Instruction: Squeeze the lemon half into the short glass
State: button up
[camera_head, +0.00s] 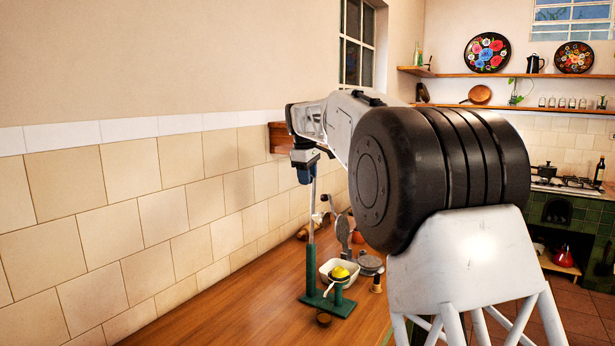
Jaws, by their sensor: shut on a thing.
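A green press stand (346,308) is on the wooden counter, with a green post at its left and a thin grey rod (311,215) rising from it. The yellow lemon half (340,272) sits in a small dark holder on the stand. My gripper (305,165) is high above, at the rod's top, shut on a blue piece (306,176) there that looks like a lever handle. The fingers are too small to make out clearly.
A white dish (341,265) is behind the lemon half. A round grey metal piece (370,263) and a small wooden-handled item (377,284) lie to its right. The tiled wall (150,220) is close on the left. The counter front (230,320) is clear.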

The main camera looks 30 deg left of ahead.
grip_shut()
jog(key=a+f+h, duration=0.1)
jog(key=a+h, duration=0.3)
jog(key=a, duration=0.3)
jog(key=shift+a+f, duration=0.35)
jog(key=shift+a, duration=0.05)
jog(key=o, duration=1)
grip_release()
jog(key=shift+a, duration=0.1)
jog(key=shift+v, duration=3.85)
